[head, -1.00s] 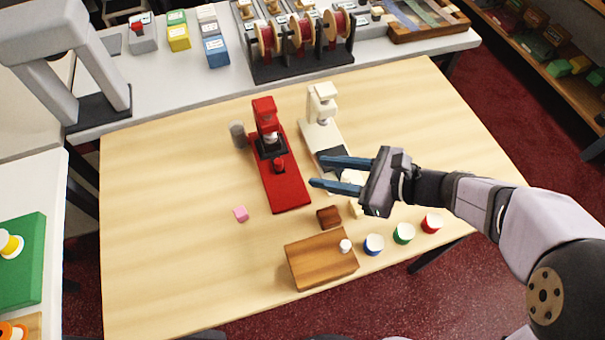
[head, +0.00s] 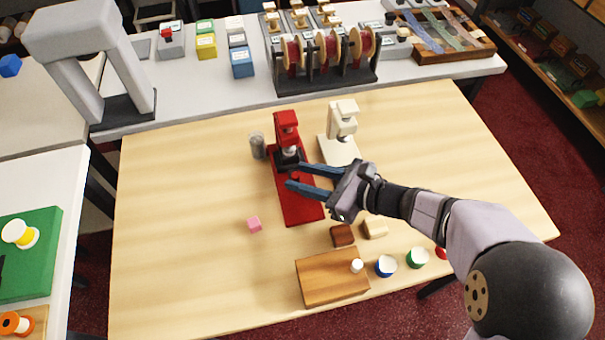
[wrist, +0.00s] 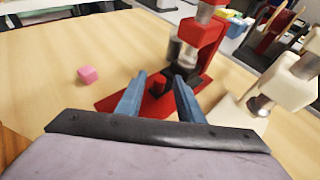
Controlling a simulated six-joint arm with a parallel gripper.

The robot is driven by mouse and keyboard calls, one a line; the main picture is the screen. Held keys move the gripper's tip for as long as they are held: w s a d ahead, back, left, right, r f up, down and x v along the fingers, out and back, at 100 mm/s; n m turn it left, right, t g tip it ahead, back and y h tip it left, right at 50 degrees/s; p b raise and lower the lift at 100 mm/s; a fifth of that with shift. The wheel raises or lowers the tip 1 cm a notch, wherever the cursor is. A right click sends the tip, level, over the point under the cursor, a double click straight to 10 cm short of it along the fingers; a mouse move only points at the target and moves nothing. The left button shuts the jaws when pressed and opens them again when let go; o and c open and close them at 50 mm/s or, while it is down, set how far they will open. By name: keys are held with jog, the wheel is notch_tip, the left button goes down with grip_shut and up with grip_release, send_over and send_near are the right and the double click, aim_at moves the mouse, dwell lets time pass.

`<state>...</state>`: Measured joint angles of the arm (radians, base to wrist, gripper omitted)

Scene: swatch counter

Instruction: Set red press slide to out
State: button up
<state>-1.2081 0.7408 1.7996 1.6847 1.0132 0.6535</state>
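The red press (head: 286,128) stands upright on its long red base (head: 300,211) near the middle of the wooden table; it also shows in the wrist view (wrist: 201,36). A small red knob (wrist: 157,83) stands up from the base in the wrist view. My gripper (head: 294,176) is open, with its blue fingers over the base. In the wrist view the knob appears between the fingertips, with gaps on both sides; I cannot tell whether they touch it.
A cream press (head: 342,120) stands close to the right of the red one. A grey cylinder (head: 257,145) is at its left. A pink cube (head: 254,224), a brown block (head: 342,235) and a wooden box (head: 331,279) lie in front. The left table area is clear.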

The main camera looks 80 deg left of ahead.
jog(key=shift+s+a+f, duration=0.15)
jog(key=shift+s+a, duration=0.05)
jog(key=shift+c, duration=0.7)
grip_shut()
jog(key=shift+d+b, duration=0.35)
jog(key=shift+d, duration=1.75)
jog(key=shift+o, duration=0.7)
grip_release()
